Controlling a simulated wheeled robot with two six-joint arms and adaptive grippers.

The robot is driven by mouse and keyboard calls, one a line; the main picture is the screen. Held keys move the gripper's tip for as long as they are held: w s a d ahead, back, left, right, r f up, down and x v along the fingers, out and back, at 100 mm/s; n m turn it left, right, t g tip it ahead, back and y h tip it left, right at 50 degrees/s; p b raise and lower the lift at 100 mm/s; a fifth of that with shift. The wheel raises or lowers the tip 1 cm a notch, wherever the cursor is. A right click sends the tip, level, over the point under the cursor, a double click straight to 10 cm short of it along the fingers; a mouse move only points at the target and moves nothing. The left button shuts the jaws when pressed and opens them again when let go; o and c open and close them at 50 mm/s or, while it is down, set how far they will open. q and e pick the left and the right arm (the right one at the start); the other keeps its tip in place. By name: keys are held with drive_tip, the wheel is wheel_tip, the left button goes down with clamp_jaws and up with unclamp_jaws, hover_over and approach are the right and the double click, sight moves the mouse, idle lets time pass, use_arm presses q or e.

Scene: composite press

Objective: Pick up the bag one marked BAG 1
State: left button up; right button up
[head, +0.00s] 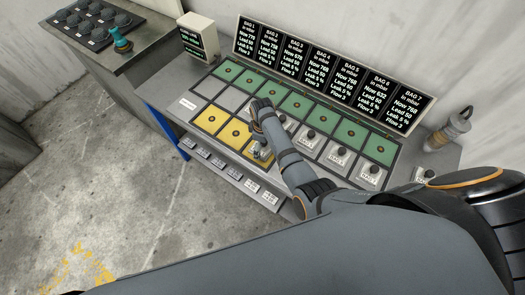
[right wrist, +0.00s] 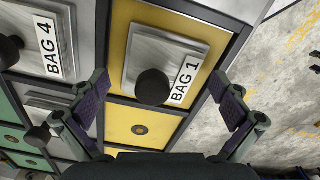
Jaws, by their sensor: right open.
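The block marked BAG 1 (right wrist: 165,55) is a pale metal plate with a round black knob and a white label. It sits on a yellow tile. My right gripper (right wrist: 160,103) is open and empty, its two fingers spread left and right of the block and apart from it. In the head view the block (head: 261,154) sits on the yellow tile nearest my arm, partly covered by my right arm, which hides much of the contact area. My left gripper is not in view.
A block marked BAG 4 (right wrist: 38,45) stands on the neighbouring grey tile, close to the left finger. More knobbed blocks (head: 340,155) stand along the bench. A row of display panels (head: 330,75) lines the back. Two yellow tiles (head: 211,119) on the left are empty.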

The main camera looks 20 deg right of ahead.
drive_tip(key=shift+r, duration=0.2)
drive_tip(key=c, duration=0.4)
drive_tip(key=shift+s, duration=0.1)
drive_tip(key=c, duration=1.1)
drive_tip(key=shift+o, duration=0.2)
